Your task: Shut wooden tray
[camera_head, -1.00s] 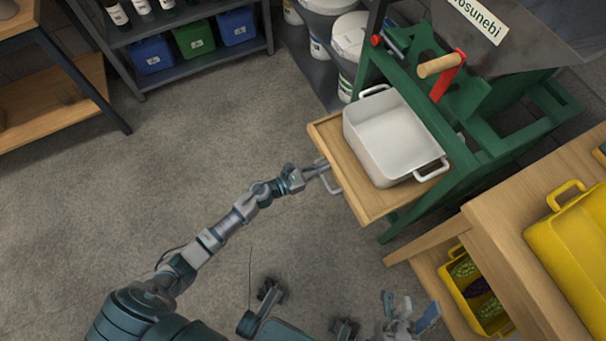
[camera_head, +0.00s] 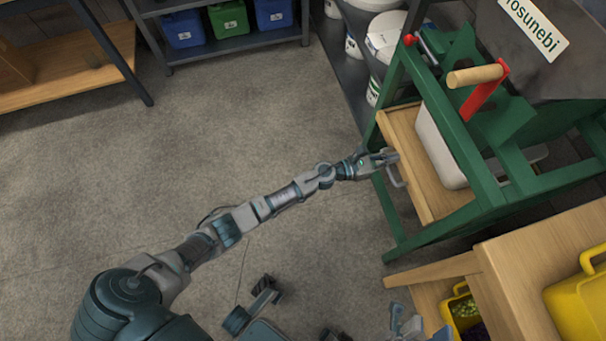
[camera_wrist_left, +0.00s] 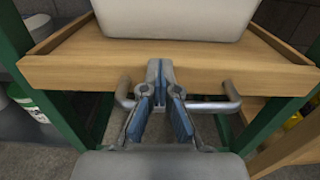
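The wooden tray (camera_head: 428,190) juts partly out of the green press stand, with a metal handle (camera_head: 396,176) on its front. A white tub (camera_head: 434,150) stands on it, partly hidden by the green frame. My left gripper (camera_head: 388,158) is at the tray's front by the handle. In the left wrist view its fingertips (camera_wrist_left: 159,75) are together against the tray's front board (camera_wrist_left: 90,72), between the ends of the handle (camera_wrist_left: 215,106). I cannot tell whether the bar is between the fingers. My right gripper (camera_head: 405,322) is low at the bottom edge, small and partly cut off.
The green frame (camera_head: 437,135) of the press surrounds the tray, with a red crank (camera_head: 484,90) above. A wooden bench (camera_head: 530,262) with yellow crates (camera_head: 580,300) is at the lower right. Shelves with bins (camera_head: 229,20) stand at the back. The floor left of the tray is clear.

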